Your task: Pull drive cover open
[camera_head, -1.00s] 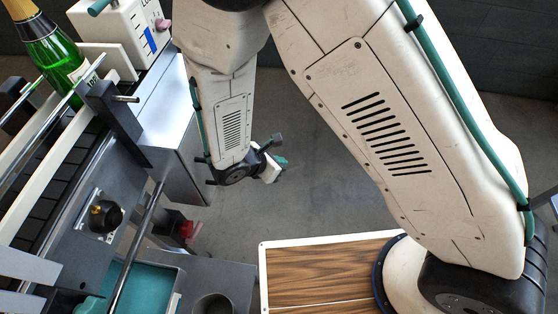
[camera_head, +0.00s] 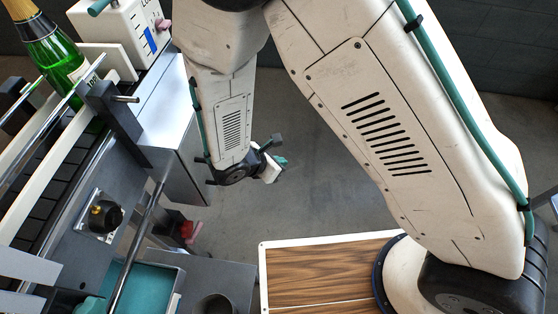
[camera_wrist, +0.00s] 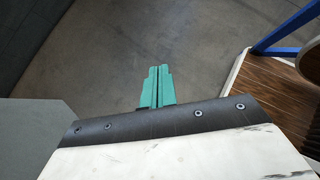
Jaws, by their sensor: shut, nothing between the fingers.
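My gripper (camera_head: 279,163) hangs over the bare floor, to the right of the machine. In the wrist view its teal fingers (camera_wrist: 157,87) lie side by side, shut and empty. A grey metal housing (camera_head: 186,165) at the machine's right side may be the drive cover, but I cannot tell for certain. No open gap shows in it. My gripper is apart from it, to its right. A flat grey panel (camera_wrist: 35,138) shows at the left of the wrist view; I cannot tell which part it is.
A green bottle (camera_head: 52,46) stands on the conveyor at upper left. A red part (camera_head: 186,230) sits low beside the machine. A wood-topped surface (camera_head: 320,272) lies at the bottom and shows in the wrist view (camera_wrist: 270,88). Floor (camera_head: 318,205) between them is clear.

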